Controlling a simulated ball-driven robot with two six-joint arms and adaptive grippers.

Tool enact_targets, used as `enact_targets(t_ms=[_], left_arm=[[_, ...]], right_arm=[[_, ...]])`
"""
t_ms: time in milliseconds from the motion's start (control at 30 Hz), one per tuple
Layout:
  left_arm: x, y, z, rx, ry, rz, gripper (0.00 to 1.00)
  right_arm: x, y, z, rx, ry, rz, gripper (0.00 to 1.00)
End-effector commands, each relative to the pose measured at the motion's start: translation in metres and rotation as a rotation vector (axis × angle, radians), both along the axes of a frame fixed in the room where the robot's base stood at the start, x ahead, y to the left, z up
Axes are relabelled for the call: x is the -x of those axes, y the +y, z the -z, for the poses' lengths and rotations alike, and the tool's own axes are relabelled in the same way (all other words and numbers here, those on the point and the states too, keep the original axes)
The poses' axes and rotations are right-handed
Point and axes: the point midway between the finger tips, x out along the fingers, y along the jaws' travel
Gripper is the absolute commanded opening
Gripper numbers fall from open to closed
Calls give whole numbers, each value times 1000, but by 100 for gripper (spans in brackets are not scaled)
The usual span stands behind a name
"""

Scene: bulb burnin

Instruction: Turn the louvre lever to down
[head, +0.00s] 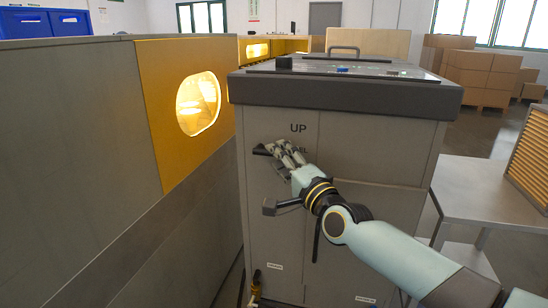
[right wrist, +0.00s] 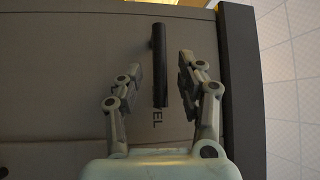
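The louvre lever (head: 261,151) is a dark bar on the front of the grey cabinet, below the printed word UP. My right gripper (head: 279,148) is at the lever, its fingers partly covering it and a second label. In the right wrist view the lever (right wrist: 159,65) is a straight dark bar between the two spread fingers of the gripper (right wrist: 160,68), with a gap visible on each side. The gripper looks open and not closed on it. My left gripper is not in view.
The grey cabinet (head: 400,150) has a dark overhanging top (head: 345,92). A lower dark handle (head: 268,208) sticks out below my gripper. A grey wall with a yellow panel (head: 160,110) and lit window stands close on the left. A metal table (head: 490,190) stands at right.

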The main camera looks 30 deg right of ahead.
Motion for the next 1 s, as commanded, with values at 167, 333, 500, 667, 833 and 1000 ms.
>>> enact_targets(t_ms=[167, 333, 500, 667, 833, 1000], left_arm=[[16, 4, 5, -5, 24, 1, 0], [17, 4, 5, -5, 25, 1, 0], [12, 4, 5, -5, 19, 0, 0], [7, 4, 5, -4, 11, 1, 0], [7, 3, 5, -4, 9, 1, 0], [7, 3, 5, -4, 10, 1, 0]], right_arm=[[-19, -1, -2, 1, -1, 0, 38], [-24, -2, -2, 1, 1, -1, 38], [-23, -1, -3, 1, 1, -1, 38], [-23, -1, -3, 1, 1, -1, 17], [-23, -2, -2, 1, 2, -1, 0], [-23, -2, -2, 2, 3, 0, 0]])
